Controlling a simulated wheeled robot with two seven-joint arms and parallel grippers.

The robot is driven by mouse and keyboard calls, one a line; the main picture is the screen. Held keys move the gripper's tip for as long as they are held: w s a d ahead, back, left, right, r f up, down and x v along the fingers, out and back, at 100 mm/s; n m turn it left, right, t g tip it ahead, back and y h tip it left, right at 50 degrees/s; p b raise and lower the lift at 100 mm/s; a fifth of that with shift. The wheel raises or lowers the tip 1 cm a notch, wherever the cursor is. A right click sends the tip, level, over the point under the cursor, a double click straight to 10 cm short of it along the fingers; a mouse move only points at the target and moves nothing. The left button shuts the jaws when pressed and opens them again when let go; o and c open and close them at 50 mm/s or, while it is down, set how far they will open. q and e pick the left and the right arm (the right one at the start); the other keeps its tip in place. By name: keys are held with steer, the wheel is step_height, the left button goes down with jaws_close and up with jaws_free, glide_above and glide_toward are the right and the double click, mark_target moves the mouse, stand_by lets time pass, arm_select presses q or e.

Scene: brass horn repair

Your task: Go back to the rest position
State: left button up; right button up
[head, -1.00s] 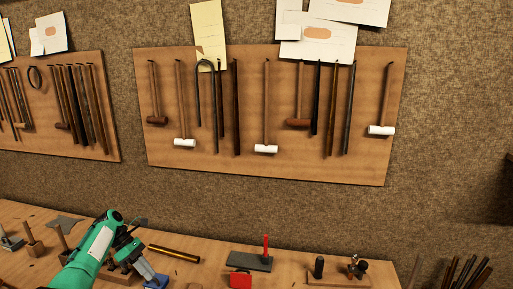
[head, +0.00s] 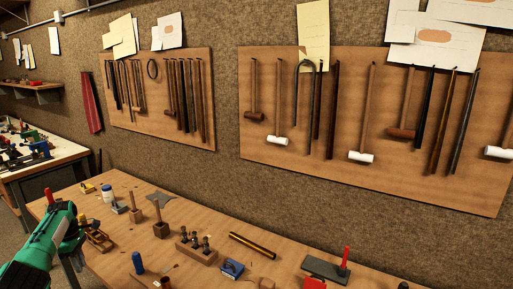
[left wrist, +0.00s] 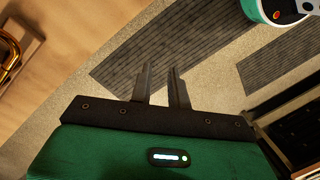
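My left arm comes in from the lower left in the head view, and its gripper (head: 80,238) is at the left end of the wooden workbench (head: 215,272). The fingertips are hard to make out there. In the left wrist view the two dark fingers of my left gripper (left wrist: 161,70) stand apart with nothing between them, and the floor (left wrist: 210,60) shows behind them. My right gripper is in neither view.
The bench holds a wooden block with dark pegs (head: 196,250), a blue tool (head: 232,268) and a black-and-yellow rod (head: 252,245). Tool boards (head: 375,190) hang on the wall. A second table (head: 40,163) stands at the far left.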

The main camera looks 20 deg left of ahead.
arm_select(q)
steer(key=s+a+f+m+g+y, duration=0.1)
steer(key=s+a+f+m+y, duration=0.5)
steer(key=s+f, duration=0.25)
steer(key=s+a+f+m+y, duration=0.3)
steer(key=s+a+f+m, duration=0.45)
steer(key=s, duration=0.25)
steer(key=s+f+m+t+y, duration=0.1)
steer(key=s+f+m+t, duration=0.1)
steer(key=s+f+m, duration=0.4)
steer(key=s+f+m+t+y, duration=0.1)
steer(key=s+f+m+t, duration=0.1)
steer(key=s+m, duration=0.75)
steer(key=s+d+f+h, duration=0.3)
steer(key=d+f, duration=0.8)
steer(key=d, duration=0.4)
steer(key=s+d+f+h, duration=0.2)
steer(key=s+d+f, duration=0.1)
steer(key=d+f, duration=1.05)
steer(key=s+d+f+n+h, duration=0.1)
steer(key=d+f+h, duration=0.1)
steer(key=d, duration=1.8)
steer(key=s+d+f+n+g+h, duration=0.1)
steer(key=d+f, duration=0.4)
steer(key=d, duration=1.5)
steer(key=shift+s+h, duration=0.15)
steer(key=shift+h, duration=0.65)
